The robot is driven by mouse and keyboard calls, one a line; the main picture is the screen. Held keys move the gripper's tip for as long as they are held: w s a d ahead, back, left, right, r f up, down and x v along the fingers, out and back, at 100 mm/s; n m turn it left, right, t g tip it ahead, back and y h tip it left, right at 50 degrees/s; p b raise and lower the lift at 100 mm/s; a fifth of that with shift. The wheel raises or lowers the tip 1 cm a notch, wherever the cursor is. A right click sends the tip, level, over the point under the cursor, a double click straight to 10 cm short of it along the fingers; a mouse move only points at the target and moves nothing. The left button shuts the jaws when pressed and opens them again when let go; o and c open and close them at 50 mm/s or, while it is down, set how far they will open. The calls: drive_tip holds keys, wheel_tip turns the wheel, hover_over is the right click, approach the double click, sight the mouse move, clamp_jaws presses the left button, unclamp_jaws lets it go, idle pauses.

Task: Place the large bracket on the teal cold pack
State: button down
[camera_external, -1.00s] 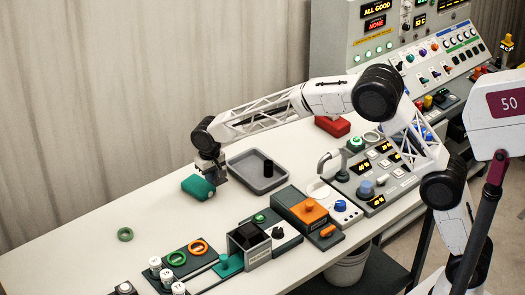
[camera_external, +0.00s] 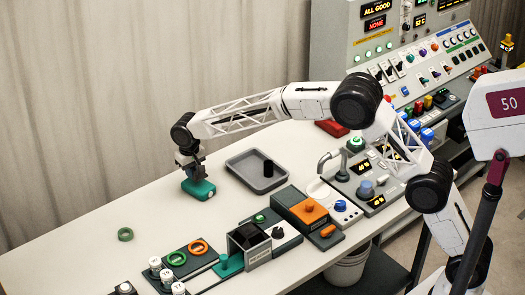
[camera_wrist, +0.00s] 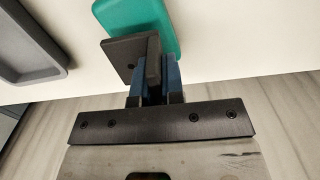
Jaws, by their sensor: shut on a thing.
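The teal cold pack (camera_external: 203,190) lies on the white table, left of the grey tray. My gripper (camera_external: 188,167) is over the left part of the pack, pointing down. In the wrist view, its blue fingers (camera_wrist: 155,82) are shut on the dark grey bracket (camera_wrist: 123,52), which shows a flat plate and an upright flange. The bracket overlaps the near edge of the teal cold pack (camera_wrist: 137,14) in that view. I cannot tell whether the bracket touches the pack or is just above it. In the external view the bracket is small and partly hidden by my gripper.
Control boxes, a dark open box (camera_external: 245,238) and white bottles line the front edge. Table left of the pack is clear.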

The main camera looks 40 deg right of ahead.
drive_tip(key=shift+f, duration=1.75)
drive_tip(key=shift+f, duration=0.2)
drive_tip(key=c, duration=1.2)
unclamp_jaws()
drive_tip(key=shift+r, duration=0.2)
wheel_tip(320, 180, up, 12)
